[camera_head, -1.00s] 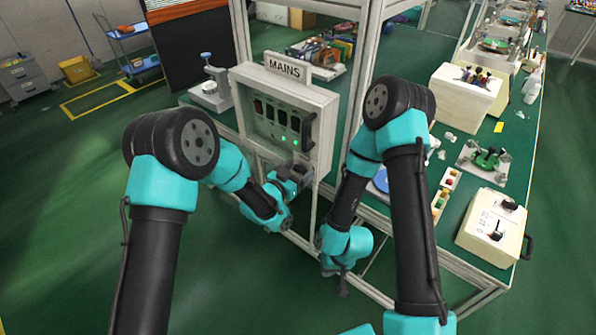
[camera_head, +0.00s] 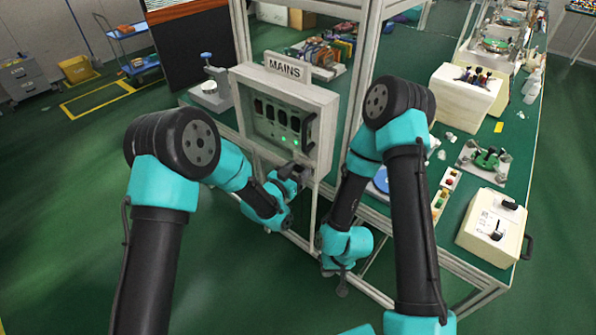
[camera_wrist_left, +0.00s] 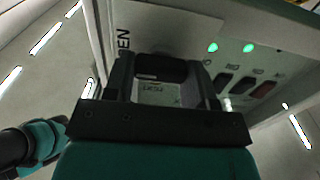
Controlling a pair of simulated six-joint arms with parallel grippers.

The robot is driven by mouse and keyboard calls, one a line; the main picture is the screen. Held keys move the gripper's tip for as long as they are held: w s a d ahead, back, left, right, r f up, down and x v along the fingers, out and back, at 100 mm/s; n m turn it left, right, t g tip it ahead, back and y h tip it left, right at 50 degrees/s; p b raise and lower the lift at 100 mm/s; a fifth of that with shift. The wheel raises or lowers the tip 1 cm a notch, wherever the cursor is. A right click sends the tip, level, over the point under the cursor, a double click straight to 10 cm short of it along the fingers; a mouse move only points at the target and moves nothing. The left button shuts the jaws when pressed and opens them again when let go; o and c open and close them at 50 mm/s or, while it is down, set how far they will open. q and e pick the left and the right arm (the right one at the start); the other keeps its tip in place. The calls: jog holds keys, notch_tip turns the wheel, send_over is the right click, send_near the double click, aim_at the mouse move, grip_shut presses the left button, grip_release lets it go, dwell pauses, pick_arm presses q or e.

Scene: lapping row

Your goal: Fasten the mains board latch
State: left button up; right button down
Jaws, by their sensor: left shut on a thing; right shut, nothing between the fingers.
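The mains board (camera_head: 322,150) is a grey-white cabinet with a MAINS sign (camera_head: 286,68) on top, on the frame post. Its dark switches and two green lights show. A dark upright handle (camera_head: 307,132) is at its right side. My left gripper (camera_head: 301,172) is at the board's lower right corner. In the left wrist view it (camera_wrist_left: 160,85) is shut on a dark bar, seemingly the latch handle (camera_wrist_left: 160,68). Partly hidden lettering ending in "EN" is beside it. The latch's exact angle is hidden. My right gripper (camera_head: 342,287) is shut and empty, low in front of the bench.
The aluminium frame post (camera_head: 350,100) stands right behind the board. The green bench (camera_head: 450,215) to the right carries a cream switch box (camera_head: 492,230), a lever box (camera_head: 467,95) and a green clamp (camera_head: 487,160). Open floor lies to the left.

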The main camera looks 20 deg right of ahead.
pick_arm(q)
jog(key=shift+n, duration=0.3)
jog(key=n, duration=0.4)
jog(key=shift+w, duration=0.1)
jog(key=n, duration=0.4)
jog(key=shift+a+n, duration=0.1)
jog(key=shift+n, duration=0.2)
jog(key=n, duration=0.4)
jog(key=shift+w+f+n, duration=0.1)
jog(key=shift+n, duration=0.2)
jog(key=n, duration=0.4)
jog(key=shift+f, duration=0.1)
jog(key=o, duration=0.9)
jog(key=shift+o, duration=0.2)
jog(key=shift+a, duration=0.1)
